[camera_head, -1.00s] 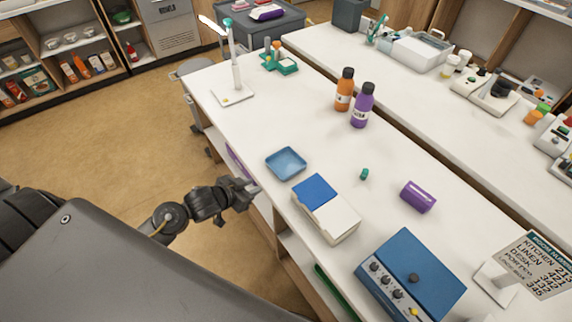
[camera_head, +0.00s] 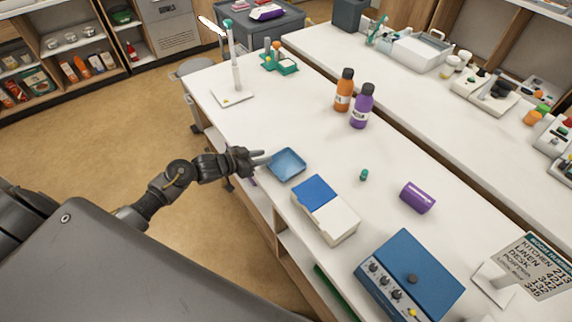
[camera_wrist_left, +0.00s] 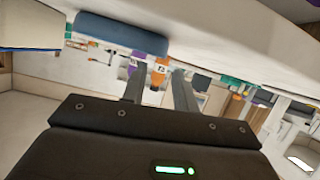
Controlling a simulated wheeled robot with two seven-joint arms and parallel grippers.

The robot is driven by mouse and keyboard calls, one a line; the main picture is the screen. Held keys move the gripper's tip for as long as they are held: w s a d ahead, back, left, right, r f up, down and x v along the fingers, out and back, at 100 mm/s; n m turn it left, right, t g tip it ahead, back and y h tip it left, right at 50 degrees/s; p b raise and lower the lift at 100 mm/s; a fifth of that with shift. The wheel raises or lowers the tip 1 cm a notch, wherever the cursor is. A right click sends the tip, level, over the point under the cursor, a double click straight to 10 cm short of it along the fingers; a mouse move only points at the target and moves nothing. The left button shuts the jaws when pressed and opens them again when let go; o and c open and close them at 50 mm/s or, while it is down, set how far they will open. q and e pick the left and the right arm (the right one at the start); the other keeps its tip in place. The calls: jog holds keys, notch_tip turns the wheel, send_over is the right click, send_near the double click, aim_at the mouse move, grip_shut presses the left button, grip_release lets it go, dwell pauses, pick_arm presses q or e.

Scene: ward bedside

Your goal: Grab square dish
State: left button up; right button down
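The square dish (camera_head: 287,164) is a shallow blue tray near the left edge of the white table. In the left wrist view its blue side (camera_wrist_left: 120,32) shows at the top, just beyond and above the fingers. My left gripper (camera_head: 265,158) is at the table edge, its fingertips close to the dish's left rim. In the left wrist view its two fingers (camera_wrist_left: 158,84) stand apart with nothing between them. I cannot tell from the head view whether a fingertip touches the rim. My right gripper is not in view.
A blue and white box (camera_head: 325,209) stands right of the dish, nearer me. A blue device with knobs (camera_head: 410,279), a purple cylinder (camera_head: 417,197) and a small green item (camera_head: 364,174) lie further right. Orange (camera_head: 344,92) and purple (camera_head: 361,108) bottles stand behind. Table behind the dish is clear.

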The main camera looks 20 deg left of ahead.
aim_at(286, 164)
pick_arm(q)
jog(key=shift+p+x, duration=0.75)
jog(key=shift+x, duration=1.95)
jog(key=shift+a+f, duration=0.1)
jog(key=shift+a, duration=0.05)
grip_shut()
